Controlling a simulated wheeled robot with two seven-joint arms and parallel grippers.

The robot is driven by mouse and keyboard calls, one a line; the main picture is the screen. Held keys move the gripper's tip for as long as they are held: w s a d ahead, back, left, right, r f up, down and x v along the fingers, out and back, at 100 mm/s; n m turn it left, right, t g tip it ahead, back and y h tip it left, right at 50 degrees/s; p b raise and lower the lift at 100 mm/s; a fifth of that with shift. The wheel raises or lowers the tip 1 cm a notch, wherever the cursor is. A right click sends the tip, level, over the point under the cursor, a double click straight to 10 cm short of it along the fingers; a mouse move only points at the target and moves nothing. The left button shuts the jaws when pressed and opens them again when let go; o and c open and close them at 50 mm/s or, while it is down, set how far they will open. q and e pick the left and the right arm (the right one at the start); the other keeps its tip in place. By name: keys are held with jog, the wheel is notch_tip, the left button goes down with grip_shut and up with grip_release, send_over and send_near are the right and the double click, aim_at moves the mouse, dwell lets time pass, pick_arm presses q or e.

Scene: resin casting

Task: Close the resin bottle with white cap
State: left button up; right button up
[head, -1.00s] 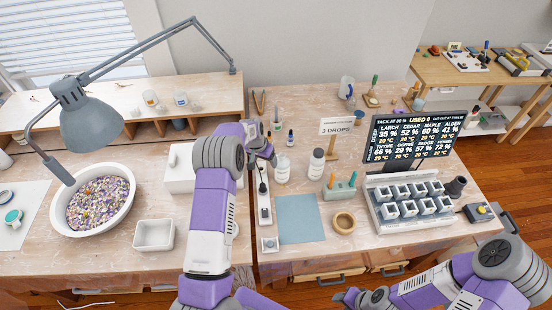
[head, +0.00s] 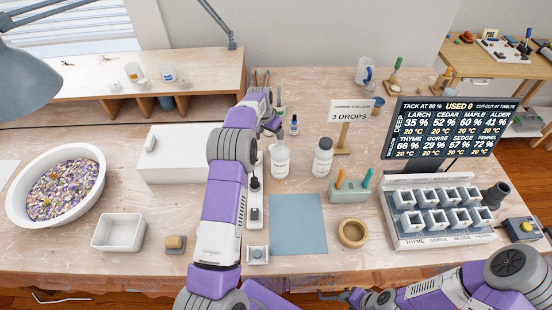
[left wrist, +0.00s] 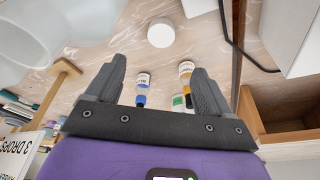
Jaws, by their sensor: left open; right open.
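A pale bottle with a label (head: 280,160) stands upright on the table, just right of my left forearm; I cannot tell whether its neck is bare. A dark-topped bottle (head: 323,158) stands to its right. My left gripper (head: 273,118) is behind the pale bottle, partly hidden by its own wrist. In the left wrist view the left gripper (left wrist: 155,85) is open, with nothing between its fingers. A round white cap-like disc (left wrist: 160,32) lies on the table beyond the fingertips; I do not make it out in the head view. My right gripper (head: 340,295) is low at the front edge, empty.
Small dropper bottles (left wrist: 142,82) stand near the left gripper. A sign on a wooden stand (head: 342,135), a pen holder (head: 350,195), a mould rack (head: 440,238) and a screen (head: 445,130) stand to the right. The blue mat (head: 297,225) is clear.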

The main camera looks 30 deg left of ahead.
pick_arm(q)
notch_tip(320, 180, down, 4)
jog(key=shift+r+b, duration=0.25)
jog(key=shift+b, duration=0.9)
pick_arm(e)
notch_tip(320, 180, down, 4)
jog(key=shift+r, duration=0.25)
pick_arm(q)
jog(key=shift+r, duration=0.1)
jog(key=shift+x, duration=1.3)
pick_arm(e)
jog(key=shift+f, duration=0.25)
pick_arm(q)
jog(key=b+x, duration=0.1)
jog(key=x, duration=0.4)
jog(key=shift+b, duration=0.3)
pick_arm(e)
jog(key=shift+f, duration=0.5)
